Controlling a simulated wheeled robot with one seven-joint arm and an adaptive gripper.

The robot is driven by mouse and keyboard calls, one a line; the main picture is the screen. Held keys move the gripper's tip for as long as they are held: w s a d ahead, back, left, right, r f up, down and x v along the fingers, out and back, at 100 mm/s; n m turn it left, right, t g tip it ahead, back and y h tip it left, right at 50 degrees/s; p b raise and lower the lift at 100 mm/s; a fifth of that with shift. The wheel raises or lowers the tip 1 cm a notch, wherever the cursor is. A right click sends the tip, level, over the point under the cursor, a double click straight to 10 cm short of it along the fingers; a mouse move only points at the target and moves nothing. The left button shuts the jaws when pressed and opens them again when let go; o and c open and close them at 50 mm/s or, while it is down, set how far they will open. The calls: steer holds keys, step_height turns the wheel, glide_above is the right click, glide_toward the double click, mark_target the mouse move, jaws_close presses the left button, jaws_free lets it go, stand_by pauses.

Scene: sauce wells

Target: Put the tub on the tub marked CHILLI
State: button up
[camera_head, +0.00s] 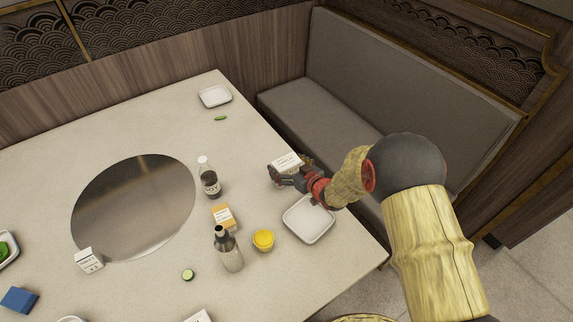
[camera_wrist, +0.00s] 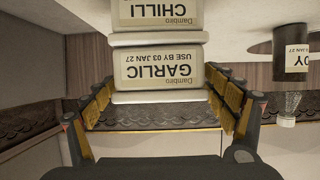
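The tub marked GARLIC (camera_wrist: 160,68) is white with a pale label and appears upside down in the wrist view. My gripper (camera_wrist: 158,82) has one finger along each side of it, close against its walls, and looks shut on it. The tub marked CHILLI (camera_wrist: 160,15) is directly beneath GARLIC, lined up with it. I cannot tell whether GARLIC rests fully on the CHILLI lid. In the head view, my gripper (camera_head: 283,177) is near the table's right edge at a white-topped tub (camera_head: 287,162); my gripper hides what is below.
A white tray (camera_head: 309,220) lies just in front of my gripper. A dark bottle (camera_head: 210,180), an orange-sided carton (camera_head: 222,217), a grey bottle (camera_head: 229,255) and a yellow pot (camera_head: 263,240) stand to the left. A bench (camera_head: 320,115) lies beyond the table.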

steer(key=shift+o, duration=0.7)
steer(key=shift+r, duration=0.25)
steer(key=p+v, duration=0.3)
steer(key=v, duration=0.9)
steer(key=d+r+m+h, duration=0.2)
steer(key=d+r+h, duration=0.1)
steer(key=d+r, duration=0.4)
steer(key=d+r+m+h, duration=0.1)
steer(key=d+r+h, duration=0.3)
steer(key=r, duration=0.5)
steer(key=s+d+r+m+g, duration=0.1)
steer(key=s+d+r, duration=0.1)
steer(key=s+r, duration=0.15)
steer(key=s+d+r+m+g+h, duration=0.1)
steer(key=s+r, duration=0.1)
steer(key=s, duration=0.3)
steer(key=s+d+r+m+g, duration=0.1)
steer(key=s+d+r, duration=0.15)
steer(key=s, duration=0.25)
steer(key=s+a+r+g, duration=0.1)
steer(key=s, duration=0.6)
steer(key=s+a+r+g, duration=0.1)
steer(key=s+a, duration=0.1)
steer(key=s, duration=0.6)
steer(key=shift+s+r+m+g+y, duration=0.2)
steer(key=shift+r+m+g+y, duration=0.1)
steer(key=shift+r+m, duration=0.1)
